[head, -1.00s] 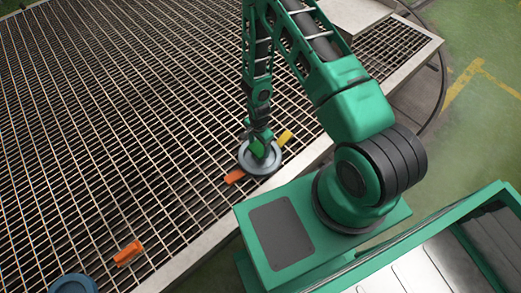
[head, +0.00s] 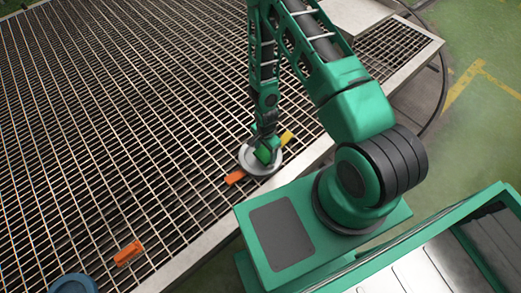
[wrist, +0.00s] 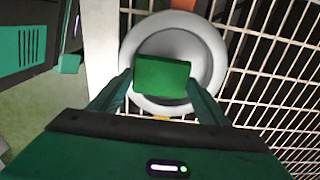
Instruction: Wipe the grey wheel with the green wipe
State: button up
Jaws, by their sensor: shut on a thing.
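The grey wheel (head: 272,167) lies flat on the grating near its edge. In the wrist view the wheel (wrist: 207,45) shows as a pale round disc with a raised rim and a recessed middle. The green wipe (wrist: 162,79) is a green block between my fingers, over the lower middle of the wheel. My gripper (wrist: 160,90) is shut on the wipe, and in the head view my gripper (head: 264,153) is over the wheel. I cannot tell whether the wipe touches the wheel's surface.
An orange block (head: 235,177) and a yellow block (head: 286,137) lie on opposite sides of the wheel. Another orange block (head: 128,253) and a blue wheel (head: 73,284) lie at lower left. The grating (head: 120,110) is clear further left.

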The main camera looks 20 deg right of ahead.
jog(key=shift+s+d, duration=0.1)
jog(key=shift+s, duration=0.15)
jog(key=shift+r, duration=0.1)
jog(key=shift+w+r, duration=0.1)
jog(key=shift+r, duration=3.8)
